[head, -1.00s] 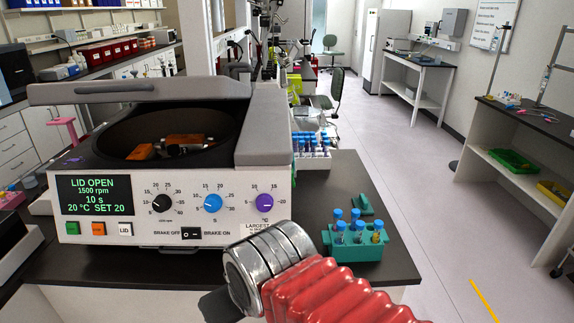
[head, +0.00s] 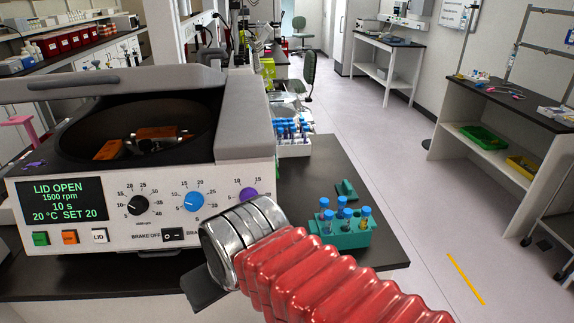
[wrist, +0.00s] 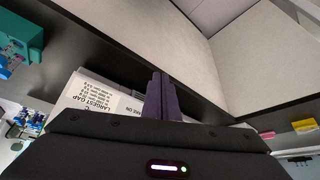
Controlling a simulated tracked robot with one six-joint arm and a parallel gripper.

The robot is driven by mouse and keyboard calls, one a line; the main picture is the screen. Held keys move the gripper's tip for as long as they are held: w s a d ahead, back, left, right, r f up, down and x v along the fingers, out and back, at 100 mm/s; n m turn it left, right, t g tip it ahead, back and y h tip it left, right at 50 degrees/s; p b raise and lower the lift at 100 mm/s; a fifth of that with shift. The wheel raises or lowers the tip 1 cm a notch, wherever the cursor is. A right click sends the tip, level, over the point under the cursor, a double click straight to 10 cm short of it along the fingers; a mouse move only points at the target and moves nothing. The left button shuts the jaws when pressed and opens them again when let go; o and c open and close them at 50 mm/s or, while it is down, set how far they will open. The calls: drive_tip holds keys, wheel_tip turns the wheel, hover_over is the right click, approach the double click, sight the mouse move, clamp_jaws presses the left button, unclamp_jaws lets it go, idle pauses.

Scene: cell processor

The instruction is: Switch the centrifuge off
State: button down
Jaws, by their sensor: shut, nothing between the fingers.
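The centrifuge (head: 120,240) stands on the dark bench with its lid raised and orange rotor buckets showing. Its display (head: 60,200) is lit and reads LID OPEN, 1500 rpm, 10 s, 20 °C SET 20. Below it are green, orange and white LID buttons, and a black brake rocker switch (head: 172,235). My arm hides the right part of the front panel in the head view. In the wrist view my gripper (wrist: 159,78) has its dark fingers together and empty, beside the upside-down "LARGEST GAP" label (wrist: 85,97) on the centrifuge. I cannot make out a power switch.
A teal rack (head: 345,240) with blue-capped tubes stands on the bench right of the centrifuge, near my arm. A white rack (head: 294,147) of tubes stands behind it. The floor (head: 400,215) to the right is clear.

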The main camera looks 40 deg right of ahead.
drive_tip(key=w+d+r+m, duration=0.2)
drive_tip(key=d, duration=0.7)
drive_tip(key=w+d+r+m+g, duration=0.1)
drive_tip(key=w+d+r+m, duration=0.15)
drive_tip(key=d, duration=0.55)
drive_tip(key=w+d+r+m, duration=0.1)
drive_tip(key=d+m, duration=0.2)
drive_tip(key=d, duration=0.6)
drive_tip(key=w+d+r+n+t+y, duration=0.1)
drive_tip(key=w+d+r+n+y, duration=0.1)
drive_tip(key=d+r, duration=0.6)
wheel_tip(320, 180, up, 2)
drive_tip(key=shift+w+d+t, duration=0.3)
drive_tip(key=shift+t, duration=0.1)
drive_tip(key=shift+f, duration=0.1)
drive_tip(key=w+a+f, duration=0.4)
drive_tip(key=w+f, duration=0.3)
drive_tip(key=f, duration=0.2)
drive_tip(key=shift+w+a+f, duration=0.15)
drive_tip(key=shift+a+f, duration=0.05)
drive_tip(key=shift+a, duration=0.1)
